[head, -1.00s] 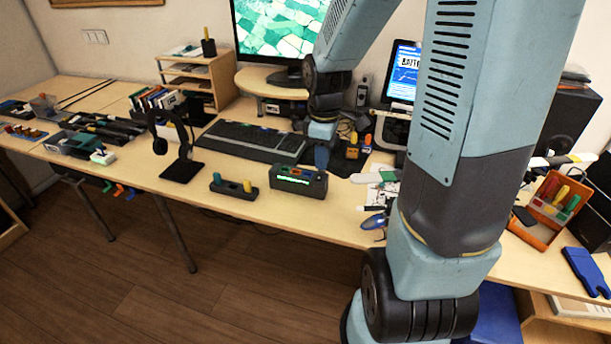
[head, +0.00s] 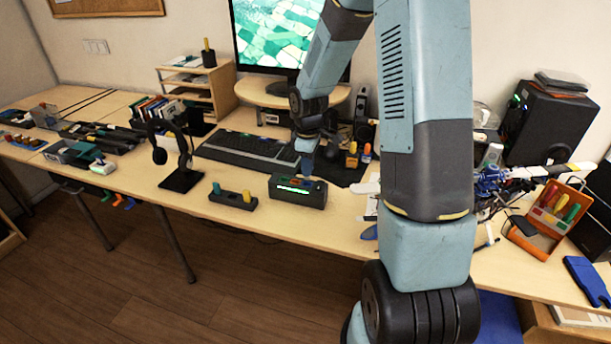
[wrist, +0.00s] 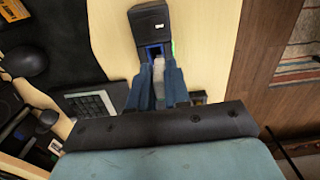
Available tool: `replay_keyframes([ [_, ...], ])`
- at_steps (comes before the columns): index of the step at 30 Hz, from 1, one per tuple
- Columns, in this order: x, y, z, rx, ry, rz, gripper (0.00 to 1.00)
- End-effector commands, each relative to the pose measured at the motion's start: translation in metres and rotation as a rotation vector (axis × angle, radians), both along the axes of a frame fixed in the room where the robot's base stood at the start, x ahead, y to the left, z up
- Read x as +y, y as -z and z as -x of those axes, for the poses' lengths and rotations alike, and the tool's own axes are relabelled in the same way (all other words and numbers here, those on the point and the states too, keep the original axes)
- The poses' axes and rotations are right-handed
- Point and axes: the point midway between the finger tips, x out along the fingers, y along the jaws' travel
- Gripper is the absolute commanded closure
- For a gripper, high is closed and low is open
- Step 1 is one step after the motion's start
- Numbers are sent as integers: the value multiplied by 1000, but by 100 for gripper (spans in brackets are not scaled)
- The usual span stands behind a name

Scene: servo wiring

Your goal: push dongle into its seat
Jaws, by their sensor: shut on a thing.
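My gripper (wrist: 158,78) is shut on a small pale grey piece, which looks like the dongle (wrist: 158,66), in the wrist view. The dongle lies between the two blue fingers, its lower part hidden by them. A black box (wrist: 150,20) is just beyond the fingertips, with a blue-edged opening (wrist: 153,50) near the dongle's tip. I cannot tell whether the tip is inside it.
A headphone stand (head: 181,180) is farther left. A keyboard (head: 250,150) lies behind. An orange case (head: 548,220) is at the right. The desk front edge is close to the box.

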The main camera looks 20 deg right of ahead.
Motion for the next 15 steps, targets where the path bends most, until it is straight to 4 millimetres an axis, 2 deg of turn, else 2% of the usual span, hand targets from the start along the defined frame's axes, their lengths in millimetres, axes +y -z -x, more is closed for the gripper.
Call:
replay_keyframes([
  [8,0,11,-9,1,-1,1,100],
  [15,0,40,-10,2,-2,0,100],
])
